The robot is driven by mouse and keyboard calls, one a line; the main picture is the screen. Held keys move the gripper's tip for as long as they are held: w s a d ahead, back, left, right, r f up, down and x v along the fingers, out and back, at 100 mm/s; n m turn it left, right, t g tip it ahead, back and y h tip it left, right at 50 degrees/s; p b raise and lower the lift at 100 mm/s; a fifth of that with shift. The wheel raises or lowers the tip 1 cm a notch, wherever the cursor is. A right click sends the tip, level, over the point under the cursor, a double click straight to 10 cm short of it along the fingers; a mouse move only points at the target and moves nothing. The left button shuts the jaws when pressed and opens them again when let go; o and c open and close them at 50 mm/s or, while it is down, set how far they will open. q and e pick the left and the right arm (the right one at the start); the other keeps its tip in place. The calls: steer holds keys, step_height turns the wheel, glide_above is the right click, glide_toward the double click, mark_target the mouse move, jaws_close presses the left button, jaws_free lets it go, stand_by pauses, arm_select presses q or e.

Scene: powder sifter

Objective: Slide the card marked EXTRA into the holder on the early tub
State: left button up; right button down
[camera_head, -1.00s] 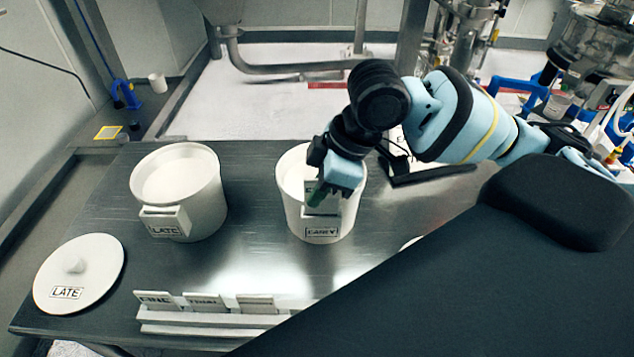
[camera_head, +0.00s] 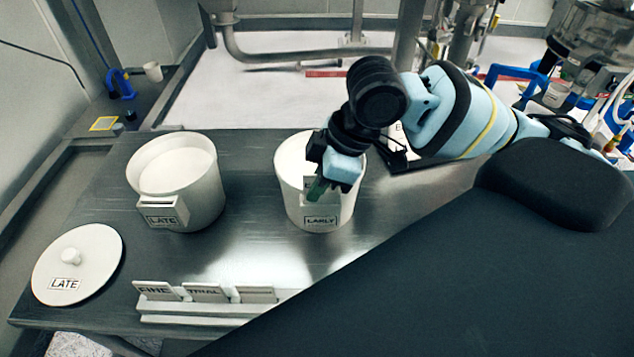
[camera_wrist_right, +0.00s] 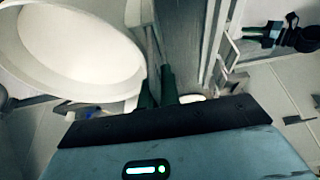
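The early tub (camera_head: 297,212), white and round, stands at the middle of the table with an EARLY label on its front. My right gripper (camera_head: 317,188) is at its front side, above the label, with green fingertips pointing down. A pale card (camera_head: 308,183) with partly covered lettering shows behind the fingers. The fingers look closed on it, with a narrow gap between them in the right wrist view (camera_wrist_right: 158,92). The gripper hides most of the card and the tub's holder, so I cannot tell how far the card sits in it. My left gripper is out of view.
The late tub (camera_head: 207,190), with an empty-looking holder, stands to the left. A LATE lid (camera_head: 95,250) lies at the front left. A rack (camera_head: 190,309) with FINE, TRIAL and another card stands at the front edge. The table between rack and tubs is clear.

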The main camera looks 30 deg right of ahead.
steer(key=shift+f, duration=0.65)
steer(key=c, duration=1.6)
jaws_free()
steer(key=shift+o, duration=0.2)
steer(key=v, duration=0.8)
steer(key=shift+p, duration=0.35)
steer(key=shift+a, duration=0.15)
